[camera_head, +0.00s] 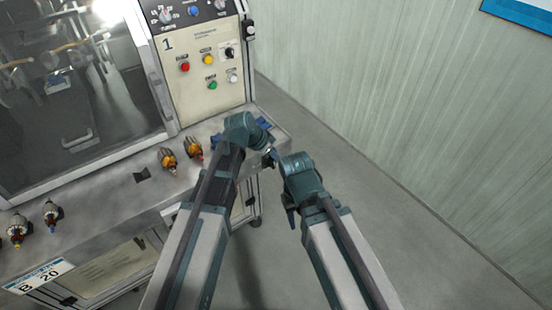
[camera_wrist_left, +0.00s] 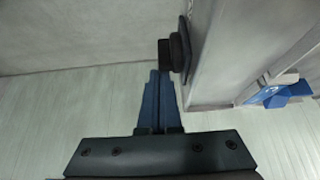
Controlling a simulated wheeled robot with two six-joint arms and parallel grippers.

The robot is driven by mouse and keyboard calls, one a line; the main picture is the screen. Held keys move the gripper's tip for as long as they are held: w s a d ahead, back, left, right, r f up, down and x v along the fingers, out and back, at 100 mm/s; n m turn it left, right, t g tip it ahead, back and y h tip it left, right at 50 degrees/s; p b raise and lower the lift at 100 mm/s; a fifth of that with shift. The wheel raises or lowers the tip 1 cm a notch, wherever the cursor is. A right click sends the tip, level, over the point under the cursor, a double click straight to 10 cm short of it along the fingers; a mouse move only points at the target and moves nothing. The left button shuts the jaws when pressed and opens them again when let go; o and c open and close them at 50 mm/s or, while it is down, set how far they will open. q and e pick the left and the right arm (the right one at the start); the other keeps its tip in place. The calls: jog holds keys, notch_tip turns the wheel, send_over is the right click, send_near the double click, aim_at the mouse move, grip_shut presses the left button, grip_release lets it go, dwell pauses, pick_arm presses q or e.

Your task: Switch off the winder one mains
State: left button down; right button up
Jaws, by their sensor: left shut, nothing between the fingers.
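The winder one control panel (camera_head: 205,70) is marked 1 and carries red, yellow, green and white buttons and a black rotary switch (camera_head: 229,52). In the left wrist view a black knob (camera_wrist_left: 178,50) sticks out from the side of a grey metal part; I cannot read any label or its setting. My left gripper (camera_wrist_left: 160,75) is shut and empty, its blue fingertips close to the knob; contact is unclear. In the head view my left gripper (camera_head: 268,154) is mostly hidden near the bench corner. My right gripper (camera_head: 291,206) hangs beside the bench, its jaws unclear.
A clear guard (camera_head: 80,90) covers the winding area. Blue items (camera_head: 263,122) lie at the bench corner. Open floor (camera_head: 400,230) and a ribbed wall (camera_head: 400,90) are to the right.

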pick_arm(q)
jog(key=shift+s+a+f+t+h+b, duration=0.3)
jog(key=shift+t+h+b, duration=0.35)
jog(key=shift+b, duration=0.6)
jog(key=shift+s+a+f+t+h+b, duration=0.15)
jog(key=shift+a+t+h+b, duration=0.25)
jog(key=shift+h+b, duration=0.65)
jog(key=shift+s+a+r, duration=0.1)
jog(key=shift+a+r, duration=0.05)
jog(key=shift+r, duration=0.15)
jog(key=shift+s+a+f+b, duration=0.15)
jog(key=shift+s+a+b, duration=0.1)
jog(key=shift+a+b, duration=0.05)
jog(key=shift+w+d+f, duration=0.1)
jog(key=shift+w+d, duration=0.05)
